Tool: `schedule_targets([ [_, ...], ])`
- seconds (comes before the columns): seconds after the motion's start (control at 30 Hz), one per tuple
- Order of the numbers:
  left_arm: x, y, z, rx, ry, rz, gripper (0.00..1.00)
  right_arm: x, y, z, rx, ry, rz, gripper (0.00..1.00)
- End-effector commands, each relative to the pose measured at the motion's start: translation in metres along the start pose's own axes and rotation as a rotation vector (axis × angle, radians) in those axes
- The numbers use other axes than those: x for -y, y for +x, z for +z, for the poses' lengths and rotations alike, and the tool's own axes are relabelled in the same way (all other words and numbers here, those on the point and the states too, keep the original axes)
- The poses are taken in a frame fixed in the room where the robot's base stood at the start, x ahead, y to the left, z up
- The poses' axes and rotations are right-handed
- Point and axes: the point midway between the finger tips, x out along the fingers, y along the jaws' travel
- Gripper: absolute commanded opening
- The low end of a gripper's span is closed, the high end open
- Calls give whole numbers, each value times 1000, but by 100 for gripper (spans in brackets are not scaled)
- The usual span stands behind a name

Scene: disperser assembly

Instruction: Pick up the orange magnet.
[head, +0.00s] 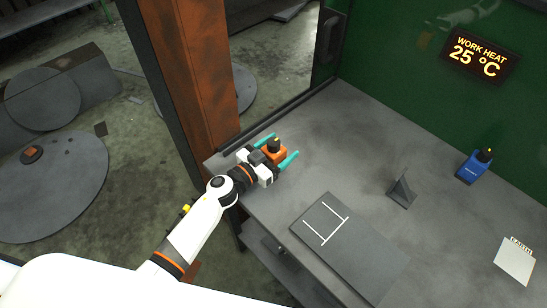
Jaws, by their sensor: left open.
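The orange magnet (275,152) is a small orange block with a black knob on top. It sits near the far left corner of the grey table (350,140). My left gripper (281,150) is open, with one teal finger on each side of the magnet. I cannot tell whether the fingers touch it. My right gripper is not in view.
A blue block with a black knob (474,167) stands at the right. A dark angled stand (402,190) is near the table's middle. A dark plate with white lines (350,250) lies in front. A pale card (515,262) lies at right. A rusty post (190,70) rises beside the left corner.

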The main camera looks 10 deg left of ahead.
Motion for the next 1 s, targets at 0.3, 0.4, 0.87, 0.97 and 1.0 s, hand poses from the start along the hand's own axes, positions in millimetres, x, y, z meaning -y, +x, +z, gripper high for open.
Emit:
schedule_targets([
  [0.3,0,0,0,0,0,0,25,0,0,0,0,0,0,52],
  [0.4,0,0,0,0,1,0,9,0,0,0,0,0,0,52],
  [0.87,-1,0,18,5,5,-2,0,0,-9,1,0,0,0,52],
  [0.97,-1,0,37,6,7,-2,0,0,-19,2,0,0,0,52],
  [1.0,-1,0,46,7,9,-3,0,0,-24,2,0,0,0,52],
])
